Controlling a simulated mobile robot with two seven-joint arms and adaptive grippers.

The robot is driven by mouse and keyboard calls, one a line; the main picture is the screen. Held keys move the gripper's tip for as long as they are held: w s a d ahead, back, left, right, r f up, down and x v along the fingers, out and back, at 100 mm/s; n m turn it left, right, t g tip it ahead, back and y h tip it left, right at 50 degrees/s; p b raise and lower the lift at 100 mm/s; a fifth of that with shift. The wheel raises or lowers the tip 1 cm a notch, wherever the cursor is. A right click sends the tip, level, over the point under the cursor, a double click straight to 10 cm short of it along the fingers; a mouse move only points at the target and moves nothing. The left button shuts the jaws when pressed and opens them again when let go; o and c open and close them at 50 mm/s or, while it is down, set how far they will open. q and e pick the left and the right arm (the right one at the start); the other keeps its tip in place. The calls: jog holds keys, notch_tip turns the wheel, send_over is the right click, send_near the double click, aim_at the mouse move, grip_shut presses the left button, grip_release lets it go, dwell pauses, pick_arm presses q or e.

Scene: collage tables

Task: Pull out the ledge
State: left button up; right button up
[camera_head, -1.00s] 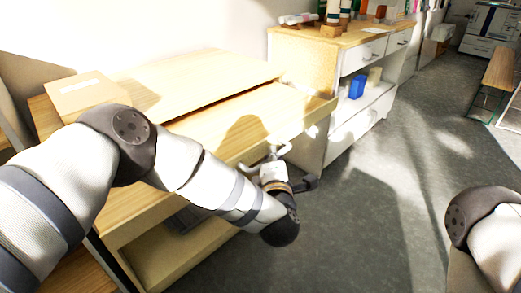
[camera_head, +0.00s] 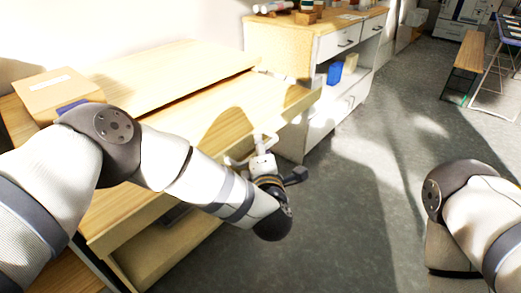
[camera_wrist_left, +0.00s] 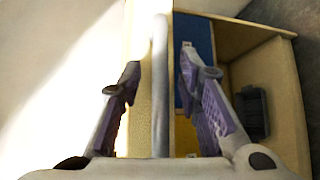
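The ledge (camera_head: 225,100) is a pale wooden board standing out from beneath the desk's upper top (camera_head: 150,75), with a dark gap between them. My left gripper (camera_head: 252,150) is at the ledge's front edge, reaching in from the floor side. In the left wrist view its two fingers (camera_wrist_left: 160,85) are apart, one on each side of a grey bar (camera_wrist_left: 160,100) along the ledge's front. Clear space shows between bar and fingers, so the gripper looks open; contact deeper in is hard to tell. My right gripper is out of view; only part of that arm shows.
A cardboard box (camera_head: 58,92) sits at the desk's left end. A cabinet (camera_head: 325,55) with drawers and a blue bin (camera_head: 334,72) stands beyond the ledge. A wooden bench (camera_head: 467,60) is at far right. Grey floor (camera_head: 370,170) is clear in the middle.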

pick_arm(q)
jog(key=s+d+r, duration=0.1)
jog(key=s, duration=1)
jog(key=shift+s+d+r, duration=0.15)
jog(key=shift+s+r, duration=0.2)
jog(key=shift+s, duration=0.05)
jog(key=s+a+f+m+g+h+p, duration=0.1)
jog(key=s+a+f+m+g+h, duration=0.2)
jog(key=s+f+m, duration=0.5)
jog(key=s+a+f+m+g+h+p, duration=0.1)
jog(key=s+a+f+m+g, duration=0.45)
jog(key=f, duration=0.45)
jog(key=s+a+f+m+g+y, duration=0.1)
jog(key=s+a+m+g, duration=0.2)
jog(key=s, duration=1)
jog(key=s+a+f+m+g+y, duration=0.1)
jog(key=s+a+m+g, duration=0.3)
jog(key=s+a+g, duration=0.3)
jog(key=s+a, duration=0.3)
jog(key=s, duration=0.4)
jog(key=shift+s+a, duration=0.25)
jog(key=shift+s, duration=0.05)
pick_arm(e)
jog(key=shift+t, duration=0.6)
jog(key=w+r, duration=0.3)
